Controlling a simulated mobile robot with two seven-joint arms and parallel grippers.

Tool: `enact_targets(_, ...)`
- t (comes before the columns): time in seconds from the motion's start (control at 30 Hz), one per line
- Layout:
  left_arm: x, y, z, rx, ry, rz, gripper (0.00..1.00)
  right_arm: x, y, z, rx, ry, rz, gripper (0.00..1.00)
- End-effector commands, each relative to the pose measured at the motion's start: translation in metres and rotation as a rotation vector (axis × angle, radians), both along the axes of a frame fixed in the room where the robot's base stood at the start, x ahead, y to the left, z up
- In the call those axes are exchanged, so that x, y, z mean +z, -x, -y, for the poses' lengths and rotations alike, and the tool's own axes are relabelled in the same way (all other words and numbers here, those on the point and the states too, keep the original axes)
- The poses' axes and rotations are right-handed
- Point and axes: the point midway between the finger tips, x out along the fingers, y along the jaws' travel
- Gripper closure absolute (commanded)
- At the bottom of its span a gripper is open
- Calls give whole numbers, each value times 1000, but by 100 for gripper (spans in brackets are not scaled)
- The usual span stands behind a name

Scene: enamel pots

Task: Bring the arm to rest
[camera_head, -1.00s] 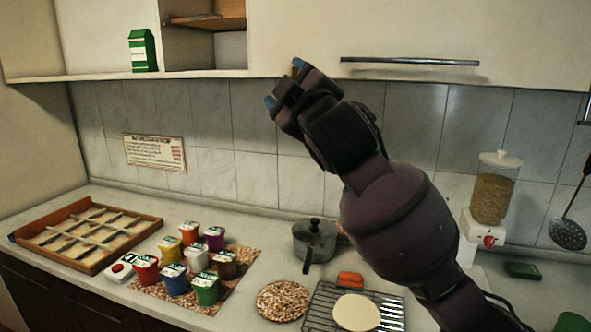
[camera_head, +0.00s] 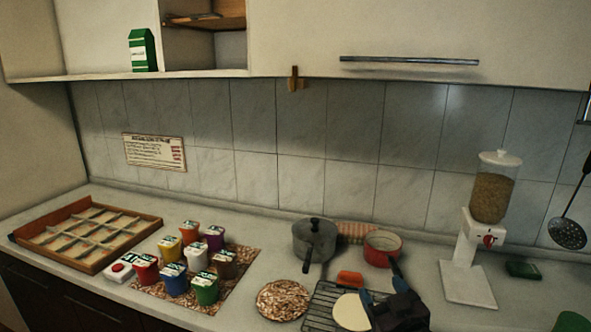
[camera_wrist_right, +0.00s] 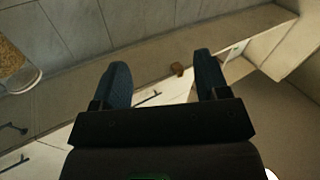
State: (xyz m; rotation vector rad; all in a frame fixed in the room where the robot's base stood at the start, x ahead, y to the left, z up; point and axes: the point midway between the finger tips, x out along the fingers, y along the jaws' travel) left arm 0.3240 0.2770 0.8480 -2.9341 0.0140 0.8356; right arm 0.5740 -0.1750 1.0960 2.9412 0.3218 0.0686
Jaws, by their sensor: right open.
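My right gripper (camera_head: 382,290) is low at the bottom of the head view, over the right part of the wire rack and beside a pale round disc (camera_head: 351,312). In the right wrist view its two blue fingers (camera_wrist_right: 162,75) stand wide apart with nothing held between them. A small brown wooden clip (camera_head: 295,79) sits at the lower edge of the wall cabinet, well away from the gripper. What looks like the same clip shows small and distant in the wrist view (camera_wrist_right: 177,69). My left gripper is not in view.
A grey lidded pot (camera_head: 314,240) and a red pan (camera_head: 382,249) stand behind the wire rack (camera_head: 320,312). A white dispenser (camera_head: 468,270) is to the right. Several colored tubs (camera_head: 206,288) and a wooden divided tray (camera_head: 150,222) are left. Air above the counter is clear.

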Motion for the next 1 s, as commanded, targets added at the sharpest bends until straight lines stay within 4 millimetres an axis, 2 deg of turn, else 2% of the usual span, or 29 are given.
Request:
enact_targets(0.03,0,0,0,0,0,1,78,-26,14,11,-22,-9,-46,32)
enact_targets(0.2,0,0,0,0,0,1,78,-98,64,44,-90,-24,-183,32)
enact_targets(0.27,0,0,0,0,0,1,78,-122,85,54,-115,-27,-238,32)
enact_targets(0.4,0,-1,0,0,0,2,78,-175,139,77,-173,-29,-364,32)
enact_targets(0.5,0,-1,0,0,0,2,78,-205,178,88,-207,-29,-446,32)
enact_targets(0.6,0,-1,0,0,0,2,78,-227,211,96,-232,-28,-512,32)
enact_targets(0.73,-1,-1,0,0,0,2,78,-243,239,100,-248,-28,-565,32)
enact_targets(0.83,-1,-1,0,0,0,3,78,-248,248,102,-255,-26,-583,32)
enact_targets(1.0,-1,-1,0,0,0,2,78,-248,249,102,-255,-26,-585,32)
